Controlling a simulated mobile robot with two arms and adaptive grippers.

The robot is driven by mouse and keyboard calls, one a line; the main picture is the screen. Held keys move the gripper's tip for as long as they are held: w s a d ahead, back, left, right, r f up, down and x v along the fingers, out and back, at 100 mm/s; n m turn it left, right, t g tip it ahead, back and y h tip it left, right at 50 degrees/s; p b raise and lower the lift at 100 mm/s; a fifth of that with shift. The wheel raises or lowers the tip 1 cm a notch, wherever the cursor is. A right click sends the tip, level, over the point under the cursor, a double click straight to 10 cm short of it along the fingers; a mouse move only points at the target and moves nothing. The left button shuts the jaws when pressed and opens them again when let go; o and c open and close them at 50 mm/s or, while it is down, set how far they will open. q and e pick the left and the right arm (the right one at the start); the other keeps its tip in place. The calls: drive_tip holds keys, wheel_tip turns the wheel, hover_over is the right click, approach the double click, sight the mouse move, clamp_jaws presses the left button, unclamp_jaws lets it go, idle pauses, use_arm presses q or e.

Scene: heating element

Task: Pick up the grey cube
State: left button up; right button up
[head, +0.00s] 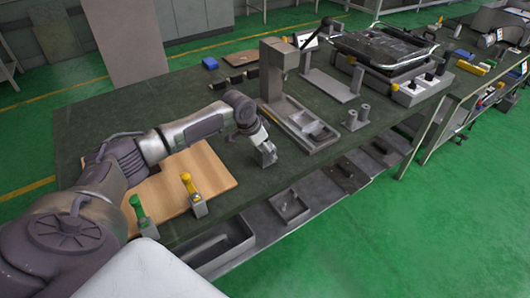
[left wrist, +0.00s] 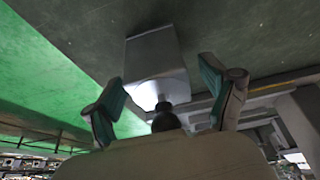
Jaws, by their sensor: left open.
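A grey cube (head: 266,154) stands on the dark green bench top near its front edge. In the left wrist view the grey cube (left wrist: 154,55) is large, with a bright lower face and a dark round knob (left wrist: 165,118) on it. My left gripper (head: 257,138) is right over the cube in the head view and partly hides it. In the left wrist view my left gripper (left wrist: 163,84) is open, with one finger on either side of the knob. I cannot tell whether the fingers touch anything. My right gripper is not in view.
A wooden board (head: 205,167) lies left of the cube, near small grey blocks with a green handle (head: 137,206) and a yellow handle (head: 188,184). A grey press stand (head: 279,75) rises behind, with its tray right of the cube. The bench's front edge is close.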

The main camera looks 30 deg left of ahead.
use_arm(q)
drive_tip(key=shift+w+f, duration=0.1)
drive_tip(key=shift+f, duration=0.2)
drive_tip(key=c, duration=1.5)
drive_tip(key=shift+r, duration=0.1)
clamp_jaws()
drive_tip(key=shift+r, duration=0.15)
